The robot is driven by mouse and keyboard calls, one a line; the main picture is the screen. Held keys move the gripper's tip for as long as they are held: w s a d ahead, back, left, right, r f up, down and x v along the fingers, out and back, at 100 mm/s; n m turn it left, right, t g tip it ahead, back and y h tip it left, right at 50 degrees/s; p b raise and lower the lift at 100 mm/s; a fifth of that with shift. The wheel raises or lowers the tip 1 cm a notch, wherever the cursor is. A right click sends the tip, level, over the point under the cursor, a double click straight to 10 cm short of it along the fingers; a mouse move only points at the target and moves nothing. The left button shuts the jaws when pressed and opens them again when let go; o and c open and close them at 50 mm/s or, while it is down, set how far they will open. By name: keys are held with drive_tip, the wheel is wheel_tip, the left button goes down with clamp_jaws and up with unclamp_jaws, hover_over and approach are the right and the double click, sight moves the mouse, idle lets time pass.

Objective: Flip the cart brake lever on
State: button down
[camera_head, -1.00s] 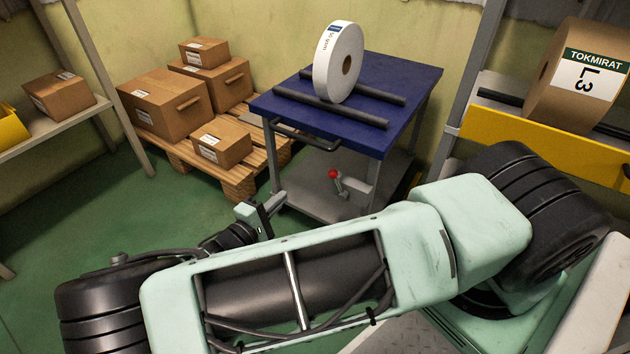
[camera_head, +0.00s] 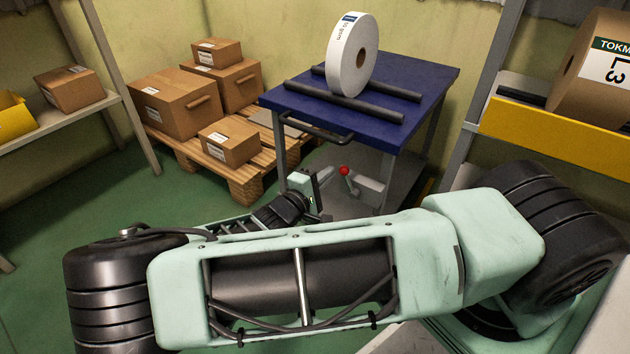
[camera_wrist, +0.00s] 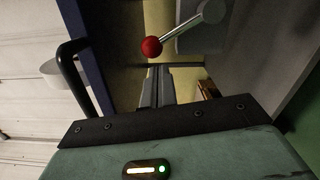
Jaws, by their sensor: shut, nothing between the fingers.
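The cart (camera_head: 440,85) has a blue top and a grey lower shelf. Its brake lever (camera_head: 344,171), a metal rod with a red ball knob, stands tilted at the near side of the lower part. My gripper (camera_head: 318,187) is just left of the lever in the head view, its fingers partly hidden. In the wrist view the closed, empty fingers (camera_wrist: 154,72) point toward the lever. The red knob (camera_wrist: 152,46) is just beyond the tips, with the rod (camera_wrist: 182,27) running up right to a grey mount (camera_wrist: 200,38). I cannot tell whether fingers and knob touch.
A white roll (camera_head: 346,62) stands on the cart between two dark bars. The black cart handle (camera_head: 318,132) juts out above my gripper. A pallet (camera_head: 240,182) with several cardboard boxes is on the left. A shelf with a yellow edge (camera_head: 560,132) is on the right.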

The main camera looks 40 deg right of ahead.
drive_tip(key=shift+s+d, duration=0.1)
drive_tip(key=shift+s, duration=0.05)
drive_tip(key=shift+r, duration=0.2)
drive_tip(key=shift+s+r+m+p, duration=0.1)
drive_tip(key=shift+s+m+p, duration=0.15)
drive_tip(key=shift+p, duration=0.35)
drive_tip(key=shift+d+r+m+p, duration=0.1)
drive_tip(key=shift+r+m+p, duration=0.05)
drive_tip(key=shift+m+p, duration=0.25)
drive_tip(key=shift+s+d+r+m+y+p, duration=0.1)
drive_tip(key=shift+s+d+r+m+p, duration=0.3)
drive_tip(key=shift+s+m+p, duration=1.15)
drive_tip(key=shift+s+d+r+m+y+p, duration=0.15)
drive_tip(key=shift+s+d+m+p, duration=0.55)
drive_tip(key=shift+m, duration=1.4)
drive_tip(key=shift+s+d+r+m+y+p, duration=0.1)
drive_tip(key=shift+s+d+r+m+p, duration=0.2)
drive_tip(key=shift+s+m+p, duration=1.25)
drive_tip(key=shift+w+a+m, duration=0.1)
drive_tip(key=shift+w+m, duration=0.15)
drive_tip(key=shift+m, duration=0.1)
